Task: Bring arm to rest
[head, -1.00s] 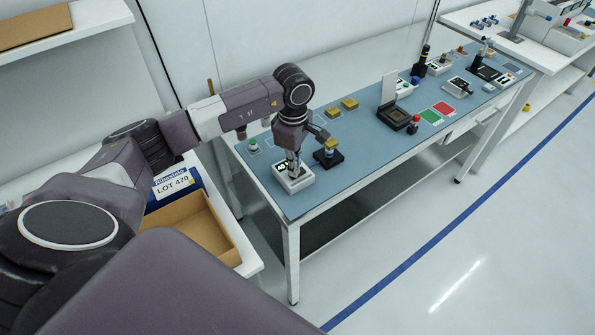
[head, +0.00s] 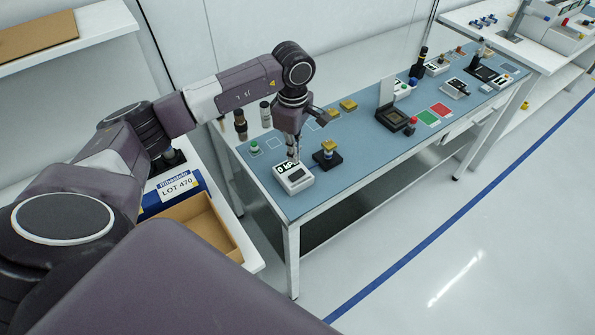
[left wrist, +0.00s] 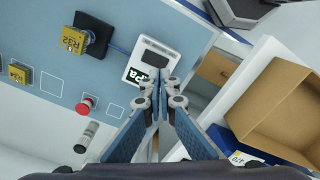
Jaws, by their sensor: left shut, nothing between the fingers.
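My left arm comes in from the left in the head view. My left gripper (head: 291,158) points down above the near left end of the blue-topped bench (head: 335,178), over the back of a white device with a small dark display (head: 295,178). In the left wrist view the left gripper (left wrist: 160,82) is shut and empty, its fingertips together in front of the white device (left wrist: 150,64). The head view shows the tips apart from or just at the device; I cannot tell the exact gap. My right gripper is not in view.
A black block with a yellow piece (head: 328,155) stands right of the device. An open cardboard box (head: 205,222) and blue LOT 470 bin (head: 165,195) stand on the left shelf. A lidded black fixture (head: 392,118) stands farther along.

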